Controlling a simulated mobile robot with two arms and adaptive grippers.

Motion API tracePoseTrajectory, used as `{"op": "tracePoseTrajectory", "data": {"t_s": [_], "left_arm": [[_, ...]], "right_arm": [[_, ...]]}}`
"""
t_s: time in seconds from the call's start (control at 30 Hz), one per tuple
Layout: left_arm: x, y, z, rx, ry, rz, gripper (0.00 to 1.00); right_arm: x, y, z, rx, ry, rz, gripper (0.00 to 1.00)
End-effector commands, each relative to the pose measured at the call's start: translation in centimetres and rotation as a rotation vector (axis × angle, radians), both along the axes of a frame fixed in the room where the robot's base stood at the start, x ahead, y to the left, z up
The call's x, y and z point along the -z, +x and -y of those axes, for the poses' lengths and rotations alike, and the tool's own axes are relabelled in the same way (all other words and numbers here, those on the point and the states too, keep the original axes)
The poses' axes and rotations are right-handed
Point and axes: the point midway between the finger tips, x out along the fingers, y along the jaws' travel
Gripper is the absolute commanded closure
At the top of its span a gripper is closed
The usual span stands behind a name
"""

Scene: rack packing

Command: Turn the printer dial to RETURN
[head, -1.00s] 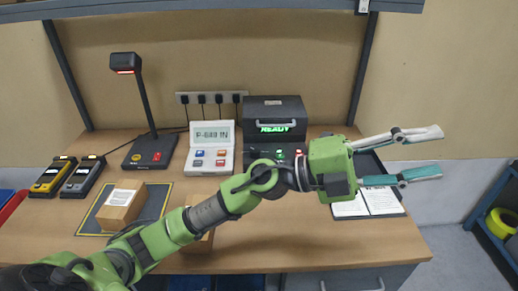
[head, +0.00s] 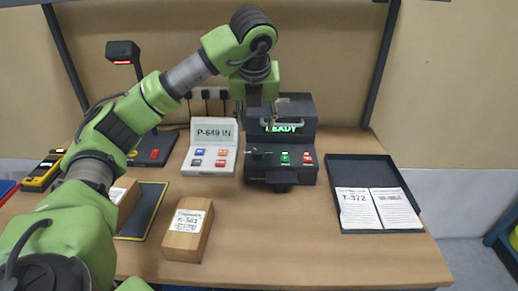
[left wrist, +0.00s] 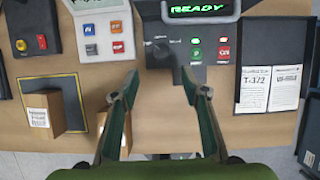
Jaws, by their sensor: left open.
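The black printer (head: 297,108) stands at the back of the bench, with a green READY display. Its front panel carries a dark dial (left wrist: 160,51) at the left, beside green and red buttons; the dial's markings are too small to read. My left gripper (head: 258,119) points down in front of the printer's upper part, partly hidden by its own wrist. In the left wrist view, its two fingers (left wrist: 160,84) are spread apart and empty. The dial appears ahead between the fingertips, apart from them. My right gripper is not in view.
A white console (head: 213,158) reading P-649 IN stands left of the printer. A labelled box (head: 189,228) lies on the front of the bench. A black tray (head: 350,167) with printed sheets lies at the right. Bare bench lies in front of the printer.

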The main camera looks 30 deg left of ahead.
Motion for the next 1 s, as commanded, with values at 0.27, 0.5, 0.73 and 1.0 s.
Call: {"op": "tracePoseTrajectory", "data": {"t_s": [0.27, 0.5, 0.73, 1.0], "left_arm": [[4.8, 1.5, -1.0, 0.003, -0.001, -0.009, 0.58], [9.3, 3.1, -1.9, 0.005, -0.003, -0.006, 0.58], [11.7, 4.1, -2.3, 0.006, -0.004, -0.002, 0.58], [12.3, 4.3, -2.4, 0.007, -0.004, -0.002, 0.58]], "right_arm": [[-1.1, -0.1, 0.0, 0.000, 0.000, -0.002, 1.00], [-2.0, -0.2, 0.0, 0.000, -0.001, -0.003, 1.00], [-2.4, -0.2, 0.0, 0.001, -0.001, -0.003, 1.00], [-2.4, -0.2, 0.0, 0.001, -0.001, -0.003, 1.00]]}}
